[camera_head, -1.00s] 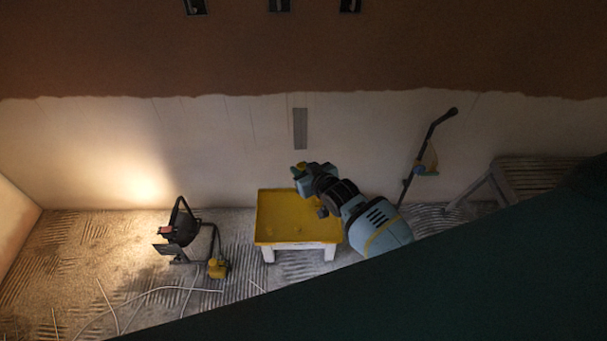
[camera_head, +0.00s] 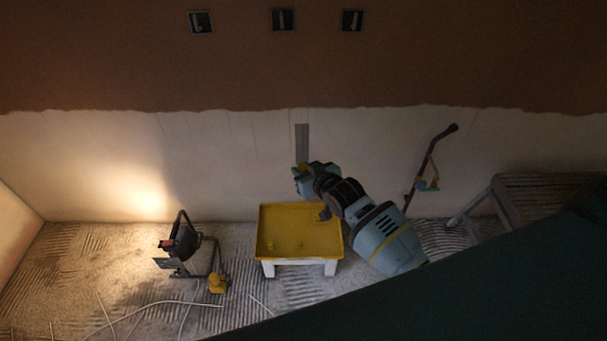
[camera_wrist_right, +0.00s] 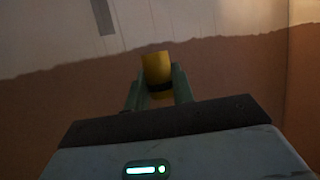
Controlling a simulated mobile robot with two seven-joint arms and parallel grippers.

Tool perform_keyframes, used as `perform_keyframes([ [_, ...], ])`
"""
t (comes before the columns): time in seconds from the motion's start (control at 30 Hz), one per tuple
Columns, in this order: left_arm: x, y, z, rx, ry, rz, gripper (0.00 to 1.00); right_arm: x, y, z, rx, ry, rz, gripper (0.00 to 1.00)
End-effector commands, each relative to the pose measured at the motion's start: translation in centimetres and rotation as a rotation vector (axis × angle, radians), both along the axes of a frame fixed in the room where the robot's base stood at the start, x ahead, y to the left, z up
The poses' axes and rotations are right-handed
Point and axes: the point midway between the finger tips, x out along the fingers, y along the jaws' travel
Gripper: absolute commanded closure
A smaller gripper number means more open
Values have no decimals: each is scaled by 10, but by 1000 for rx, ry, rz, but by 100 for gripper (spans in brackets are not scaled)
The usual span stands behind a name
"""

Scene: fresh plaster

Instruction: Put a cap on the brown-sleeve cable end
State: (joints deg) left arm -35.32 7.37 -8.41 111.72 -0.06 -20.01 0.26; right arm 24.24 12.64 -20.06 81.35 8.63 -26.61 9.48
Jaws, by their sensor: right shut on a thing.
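My right gripper (camera_head: 299,173) is in front of the pale lower wall, above the yellow tray in the picture. In the right wrist view the gripper (camera_wrist_right: 158,88) is shut on a yellow cap (camera_wrist_right: 156,67), which sticks out past the fingertips. Three dark wall boxes, left (camera_head: 200,21), middle (camera_head: 282,19) and right (camera_head: 351,20), sit in the brown plaster. Each shows a small pale cable end, but the sleeve colours are too small and dark to tell. My left gripper is not in view.
A yellow tray (camera_head: 262,213) on white legs holds small yellow pieces. A work lamp (camera_head: 183,240) stands left of it. A long-handled tool (camera_head: 430,165) leans on the wall, beside a grey bench (camera_head: 508,200) at right. Loose pale cables (camera_head: 150,303) lie on the floor.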

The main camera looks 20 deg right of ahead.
Motion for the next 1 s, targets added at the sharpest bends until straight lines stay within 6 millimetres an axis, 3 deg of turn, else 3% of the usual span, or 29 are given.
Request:
perform_keyframes([
  [1.0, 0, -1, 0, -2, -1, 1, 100, 0, 0, 62, 1, -2, 1, 97],
])
